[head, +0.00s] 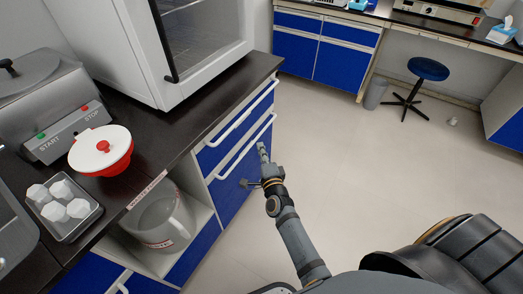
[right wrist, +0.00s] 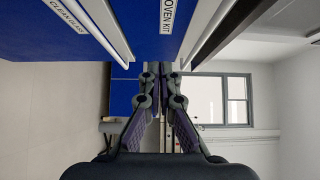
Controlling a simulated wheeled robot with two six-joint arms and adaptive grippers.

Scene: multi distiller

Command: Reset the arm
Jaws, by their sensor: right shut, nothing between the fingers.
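My right arm reaches up from the bottom middle of the head view. Its right gripper (head: 262,148) is close to the blue drawer front (head: 230,205) below the dark countertop (head: 200,115). In the right wrist view the right gripper's (right wrist: 161,75) dark fingers meet at the tips. It is shut, with nothing between them. Blue drawer fronts with white handles, labelled "OVEN KIT" (right wrist: 166,15) and "CLEAN GLASS" (right wrist: 68,14), are at the top of that view. I cannot tell whether the gripper touches them. My left gripper is not in view.
A grey machine (head: 50,100) with START and STOP buttons, a red bowl with a white lid (head: 100,150) and a tray (head: 70,232) of white pieces stand on the countertop. A large white oven (head: 180,75) is behind. Open floor (head: 340,150) lies right; a blue stool (head: 428,69) stands farther off.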

